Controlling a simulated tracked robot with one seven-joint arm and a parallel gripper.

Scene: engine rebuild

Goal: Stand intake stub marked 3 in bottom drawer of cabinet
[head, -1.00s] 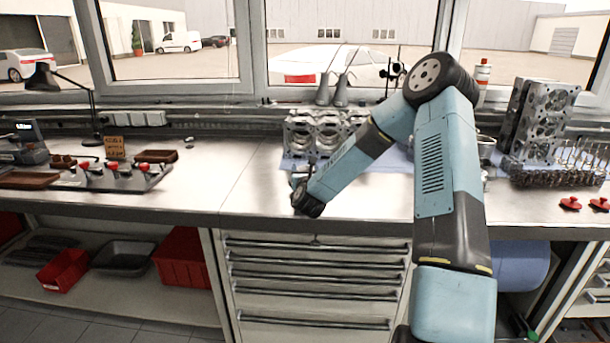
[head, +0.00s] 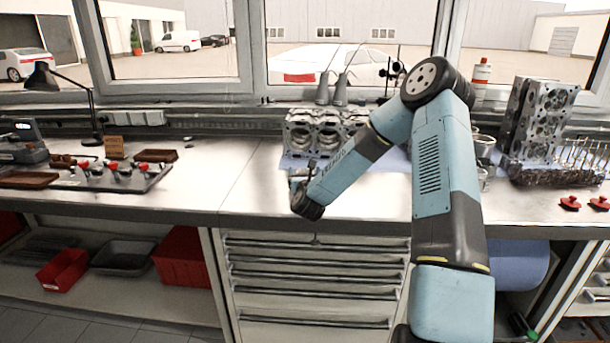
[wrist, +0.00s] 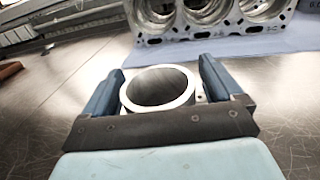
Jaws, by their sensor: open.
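In the wrist view a short, hollow metal tube (wrist: 160,88), which looks like an intake stub, stands upright on the steel bench between the two blue fingers of my gripper (wrist: 162,66). The fingers are open, one on each side of it. No mark 3 can be read on it. In the head view my gripper (head: 299,178) is low over the bench front, mostly hidden behind my wrist. The cabinet (head: 222,283) stands below, with its drawers apparently shut. Its bottom drawer (head: 315,331) is at the lower picture edge.
An engine block (head: 318,130) sits on a blue cloth behind my gripper. A cylinder head (head: 540,115) and red knobs (head: 570,203) are to the right. A tray with red-topped parts (head: 115,178) lies left. The bench between tray and gripper is clear.

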